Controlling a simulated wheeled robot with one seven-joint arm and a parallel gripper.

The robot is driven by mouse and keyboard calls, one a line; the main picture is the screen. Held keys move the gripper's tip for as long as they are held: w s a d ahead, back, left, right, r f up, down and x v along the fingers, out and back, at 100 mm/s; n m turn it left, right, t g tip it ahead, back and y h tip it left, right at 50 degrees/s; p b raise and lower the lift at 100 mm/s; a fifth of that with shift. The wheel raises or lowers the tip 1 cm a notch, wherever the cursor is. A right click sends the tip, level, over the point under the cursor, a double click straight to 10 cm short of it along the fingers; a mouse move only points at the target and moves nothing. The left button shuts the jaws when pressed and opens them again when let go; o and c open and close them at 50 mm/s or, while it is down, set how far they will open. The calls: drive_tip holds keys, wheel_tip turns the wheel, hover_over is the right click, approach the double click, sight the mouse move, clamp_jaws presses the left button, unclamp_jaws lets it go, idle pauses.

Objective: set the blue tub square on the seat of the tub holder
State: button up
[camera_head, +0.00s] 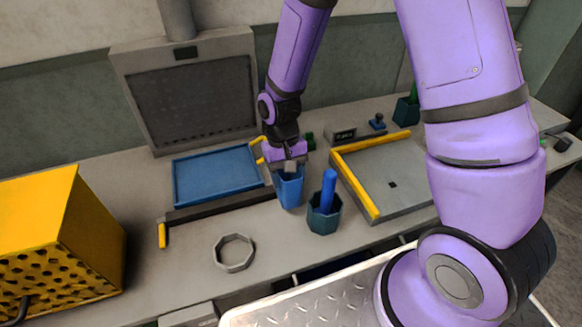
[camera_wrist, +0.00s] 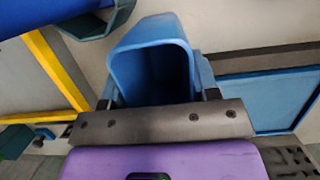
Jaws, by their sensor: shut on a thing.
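The blue tub (camera_head: 290,192) is an open, tapered cup, held roughly upright over the middle of the bench. My gripper (camera_head: 290,168) is shut on it near its rim. In the wrist view the tub (camera_wrist: 150,36) sits between my fingers with its dark inside showing. I cannot tell whether its bottom touches the bench. A grey octagonal ring (camera_head: 235,267) lies empty on the bench, to the left and nearer; it looks like the tub holder, though I cannot be sure. Its seat is the open middle, apart from the tub.
A dark teal pot (camera_head: 323,222) with a blue cylinder (camera_head: 328,188) stands close right of the tub. Right of it is a grey plate with a yellow fence (camera_head: 358,190). A blue tray (camera_head: 215,178) lies behind left; a yellow perforated box (camera_head: 70,235) stands far left.

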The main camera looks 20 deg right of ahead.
drive_tip(key=shift+w+d+f, duration=0.7)
drive_tip(key=shift+w, duration=0.25)
drive_tip(key=shift+w+d+f, duration=0.65)
drive_tip(key=shift+w+f, duration=0.05)
drive_tip(key=shift+w, duration=0.3)
drive_tip(key=shift+w+d+f, duration=0.7)
drive_tip(key=shift+w, duration=0.25)
drive_tip(key=shift+f, duration=0.1)
drive_tip(key=o, duration=0.9)
